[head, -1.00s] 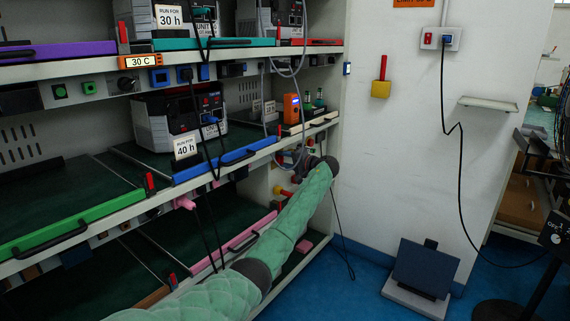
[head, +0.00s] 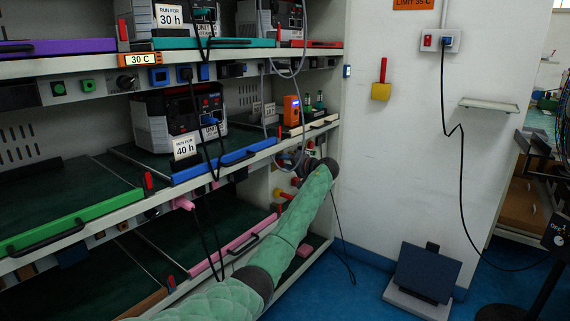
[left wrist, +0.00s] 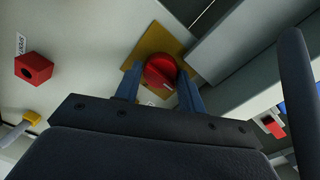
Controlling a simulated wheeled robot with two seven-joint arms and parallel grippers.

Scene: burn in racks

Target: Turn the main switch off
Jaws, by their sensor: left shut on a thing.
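The main switch is a round red knob (left wrist: 160,70) on a yellow plate (left wrist: 150,45), seen in the left wrist view. My left gripper (left wrist: 159,86) has its two blue-grey fingers on either side of the knob and is shut on it. A pale mark shows on the knob's face. In the head view, my green-sleeved left arm reaches to the right end post of the rack, and its wrist hides the switch there. My right gripper is not in view.
A red square part (left wrist: 34,68) with a label sits left of the knob. The rack holds units on shelves, a blue-handled tray (head: 225,160) and hanging cables.

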